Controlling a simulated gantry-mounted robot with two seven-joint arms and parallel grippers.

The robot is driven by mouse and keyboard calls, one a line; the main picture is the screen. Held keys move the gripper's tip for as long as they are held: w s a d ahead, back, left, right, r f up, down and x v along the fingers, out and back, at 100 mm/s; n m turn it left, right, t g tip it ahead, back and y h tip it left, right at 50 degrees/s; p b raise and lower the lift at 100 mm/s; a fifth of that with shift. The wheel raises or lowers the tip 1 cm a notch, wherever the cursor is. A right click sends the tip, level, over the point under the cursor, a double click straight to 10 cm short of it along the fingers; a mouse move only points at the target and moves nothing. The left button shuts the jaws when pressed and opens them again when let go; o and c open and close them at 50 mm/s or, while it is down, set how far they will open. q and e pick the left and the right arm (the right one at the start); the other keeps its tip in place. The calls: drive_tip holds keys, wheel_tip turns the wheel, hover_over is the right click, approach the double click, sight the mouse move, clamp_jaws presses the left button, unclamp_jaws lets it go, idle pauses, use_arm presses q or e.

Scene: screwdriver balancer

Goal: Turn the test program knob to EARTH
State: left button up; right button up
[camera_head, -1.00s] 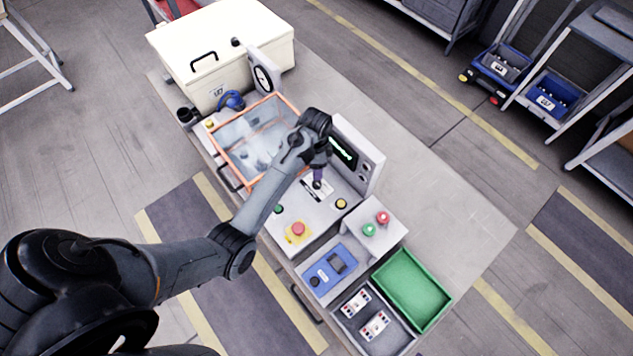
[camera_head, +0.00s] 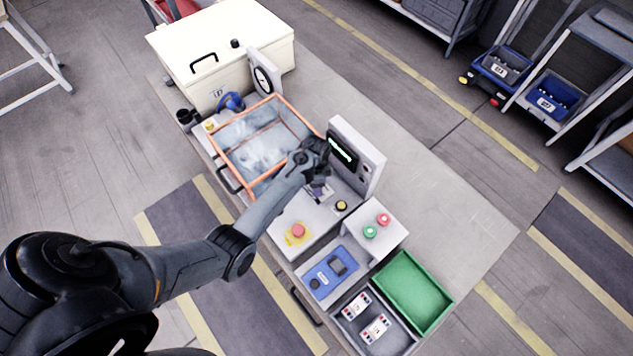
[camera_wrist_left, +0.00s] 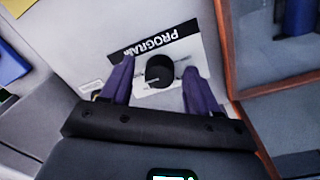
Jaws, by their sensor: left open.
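The test program knob (camera_wrist_left: 159,70) is round and black. It sits on a white and black label (camera_wrist_left: 185,48) whose visible word reads PROGRAM. The knob's pointer direction and the EARTH mark cannot be made out. My left gripper (camera_wrist_left: 158,84) is open, with its two purple fingers on either side of the knob's near part. Whether the fingers touch it cannot be told. In the head view my left gripper (camera_head: 318,191) is low over the panel and hides the knob. My right gripper is not in view.
An orange-framed clear enclosure (camera_head: 228,160) stands beside the gripper. A display box (camera_head: 361,160) rises behind it. A red emergency button (camera_head: 298,231), a yellow button (camera_head: 341,206), a blue device (camera_head: 328,272) and a green tray (camera_head: 412,290) lie toward the front.

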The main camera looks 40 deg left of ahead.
use_arm(q)
drive_tip(key=c, duration=1.1)
drive_tip(key=shift+o, duration=0.2)
drive_tip(key=shift+r+n+p, duration=0.2)
drive_tip(key=shift+n+p, duration=0.7)
drive_tip(key=shift+p, duration=0.15)
drive_tip(key=n+p, duration=0.2)
drive_tip(key=n, duration=0.1)
drive_tip(key=shift+p, duration=0.3)
drive_tip(key=n+p, duration=0.1)
drive_tip(key=n, duration=0.2)
drive_tip(key=shift+n+p, duration=0.35)
drive_tip(key=shift+n, duration=0.05)
drive_tip(key=shift+f+n+t+p, duration=0.15)
drive_tip(key=shift+n+t+p, duration=0.25)
drive_tip(key=shift+n, duration=1.2)
drive_tip(key=o, duration=1.1)
drive_tip(key=shift+c, duration=0.2)
